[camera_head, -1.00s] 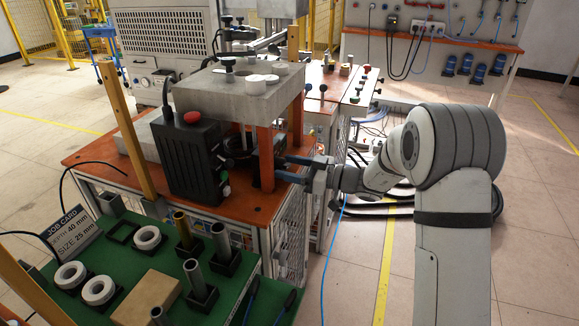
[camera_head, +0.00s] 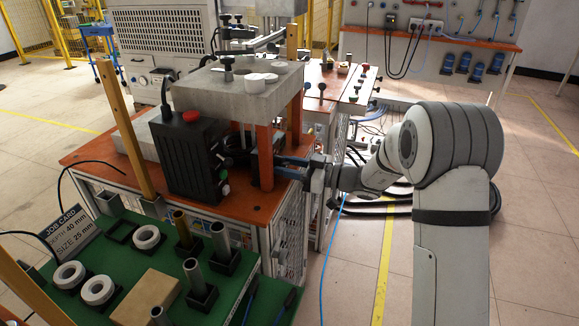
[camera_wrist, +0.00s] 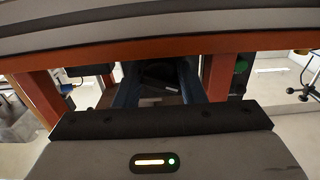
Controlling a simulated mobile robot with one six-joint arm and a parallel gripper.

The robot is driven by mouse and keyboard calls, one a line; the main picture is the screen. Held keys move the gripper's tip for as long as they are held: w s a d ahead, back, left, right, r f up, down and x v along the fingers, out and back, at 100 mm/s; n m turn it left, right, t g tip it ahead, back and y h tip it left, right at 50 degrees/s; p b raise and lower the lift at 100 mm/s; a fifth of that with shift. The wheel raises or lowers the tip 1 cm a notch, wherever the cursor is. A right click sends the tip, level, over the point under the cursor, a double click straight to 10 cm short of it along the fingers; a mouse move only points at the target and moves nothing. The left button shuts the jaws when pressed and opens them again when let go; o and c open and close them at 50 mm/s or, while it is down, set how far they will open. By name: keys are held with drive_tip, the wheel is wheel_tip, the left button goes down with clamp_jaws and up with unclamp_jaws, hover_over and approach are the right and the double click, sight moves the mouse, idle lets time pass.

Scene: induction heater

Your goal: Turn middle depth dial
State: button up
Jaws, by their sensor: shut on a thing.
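My gripper (camera_head: 281,163) reaches in from the right, under the grey top block of the press-like stand, past its orange-red post. In the wrist view my two blue fingers (camera_wrist: 158,84) reach forward under the stand, with a dark rounded part, seemingly the middle depth dial (camera_wrist: 158,74), between their tips. My gripper is shut on it. The dial's markings and exact angle are too dark to make out, and in the head view the post and fingers hide it.
A black box with a red button (camera_head: 188,155) stands left of the stand. Orange-red posts (camera_head: 265,157) flank my fingers closely, and the grey block (camera_head: 238,92) is overhead. A green bench (camera_head: 130,262) with tubes, rings and a job card is in front. Open floor lies right.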

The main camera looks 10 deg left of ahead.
drive_tip(key=shift+a+b, duration=0.3)
drive_tip(key=shift+a+f+m+b, duration=0.15)
drive_tip(key=shift+m+b, duration=0.75)
drive_tip(key=shift+b, duration=0.3)
drive_tip(key=shift+s+r+m+b, duration=0.1)
drive_tip(key=shift+r+m+b, duration=0.1)
drive_tip(key=shift+m+b, duration=1.75)
drive_tip(key=shift+m, duration=0.25)
drive_tip(key=o, duration=0.8)
drive_tip(key=shift+a, duration=0.15)
drive_tip(key=shift+o, duration=0.8)
drive_tip(key=shift+d, duration=0.25)
